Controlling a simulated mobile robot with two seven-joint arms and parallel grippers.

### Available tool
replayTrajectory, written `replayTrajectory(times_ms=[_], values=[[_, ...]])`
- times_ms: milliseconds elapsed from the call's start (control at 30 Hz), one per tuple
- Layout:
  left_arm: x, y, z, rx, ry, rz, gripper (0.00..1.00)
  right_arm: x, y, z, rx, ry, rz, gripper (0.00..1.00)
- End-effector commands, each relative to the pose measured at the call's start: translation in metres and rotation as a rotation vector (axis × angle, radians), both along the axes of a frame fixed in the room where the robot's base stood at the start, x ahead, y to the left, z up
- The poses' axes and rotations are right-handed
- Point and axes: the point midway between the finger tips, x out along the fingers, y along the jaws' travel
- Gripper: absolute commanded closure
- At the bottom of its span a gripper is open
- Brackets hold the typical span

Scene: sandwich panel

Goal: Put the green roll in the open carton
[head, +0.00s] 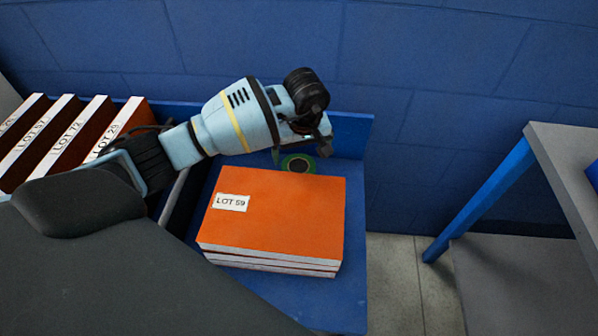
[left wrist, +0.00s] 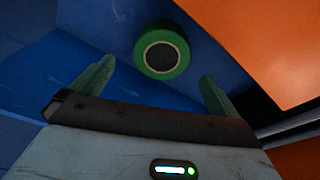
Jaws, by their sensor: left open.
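The green roll (head: 308,162) lies flat on a blue surface, just behind a stack of orange panels. It is a short ring with a dark centre and also shows in the left wrist view (left wrist: 182,66). My left gripper (head: 301,150) is over the roll, partly covering it in the head view. In the left wrist view its two greenish fingers (left wrist: 155,78) are wide apart with nothing between them, and the roll appears beyond the tips. I cannot make out an open carton in either view. My right gripper is not in view.
The orange panel stack labelled LOT 59 (head: 275,215) lies close to the roll. Several labelled panels (head: 70,130) stand in a row at the left. A blue upright edge (head: 350,135) and wall are behind. A grey table (head: 570,150) stands right, across a floor gap (head: 398,280).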

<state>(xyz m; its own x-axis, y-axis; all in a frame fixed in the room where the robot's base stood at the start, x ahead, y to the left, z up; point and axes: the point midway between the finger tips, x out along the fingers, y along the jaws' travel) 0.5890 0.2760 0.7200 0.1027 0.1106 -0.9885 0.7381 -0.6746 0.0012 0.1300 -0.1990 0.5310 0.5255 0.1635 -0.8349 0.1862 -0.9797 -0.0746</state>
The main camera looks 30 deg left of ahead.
Motion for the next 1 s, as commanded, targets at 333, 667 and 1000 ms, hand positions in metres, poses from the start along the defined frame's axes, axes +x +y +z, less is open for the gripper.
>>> replayTrajectory(times_ms=[333, 667, 1000], values=[[0.001, 0.003, -0.023, 0.001, 0.002, 0.0, 0.0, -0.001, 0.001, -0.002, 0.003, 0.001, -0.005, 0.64], [0.004, 0.009, -0.064, -0.002, 0.004, 0.0, 0.0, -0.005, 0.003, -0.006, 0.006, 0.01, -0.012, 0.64], [0.005, 0.012, -0.072, -0.001, 0.001, 0.0, 0.0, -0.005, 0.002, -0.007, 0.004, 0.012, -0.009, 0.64]])
